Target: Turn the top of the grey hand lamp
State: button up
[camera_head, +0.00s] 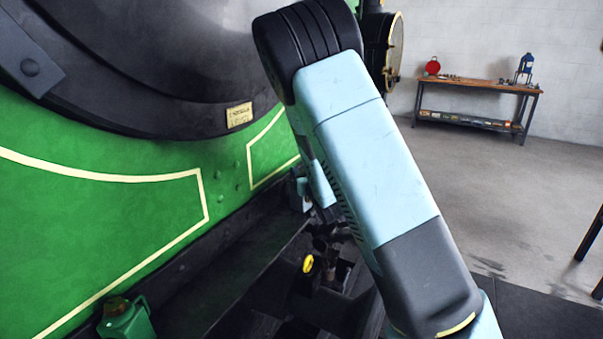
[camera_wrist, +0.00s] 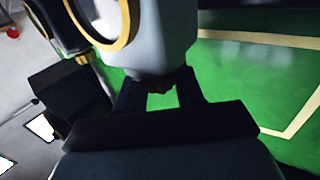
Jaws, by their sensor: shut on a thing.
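The grey hand lamp (camera_wrist: 165,45) fills the upper middle of the wrist view, with a yellow-ringed round lens (camera_wrist: 105,18) at its left. My gripper (camera_wrist: 160,88) is shut on the lamp, its dark fingers meeting the end of the grey body nearest the camera. A small dark reddish bit shows between the fingers. In the head view a small grey shape, perhaps the lamp (camera_head: 300,193), shows low beside the green wall. My arm hides most of that area and the gripper there.
The green engine front (camera_head: 100,190) with a large dark round door (camera_head: 150,60) stands close at the left. A green can (camera_head: 125,318) sits at lower left. A yellow-rimmed part (camera_head: 308,263) is below my arm. A workbench (camera_head: 475,88) stands far right; the floor before it is clear.

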jog(key=shift+m+h, duration=0.4)
jog(key=shift+h, duration=0.2)
jog(key=m+h, duration=0.2)
jog(key=h, duration=0.2)
jog(key=m+h, duration=0.3)
jog(key=h, duration=0.1)
jog(key=shift+a+m+h, duration=0.1)
jog(key=shift+m+h, duration=0.2)
jog(key=shift+h, duration=0.1)
jog(key=shift+m+g+h, duration=0.7)
jog(key=shift+m+h, duration=0.8)
jog(key=shift+h, duration=0.7)
jog(key=shift+m+g+h, duration=0.3)
jog(key=shift+h, duration=0.1)
jog(key=o, duration=0.9)
jog(key=shift+o, duration=0.2)
jog(key=v, duration=1.3)
jog(key=shift+s, duration=0.35)
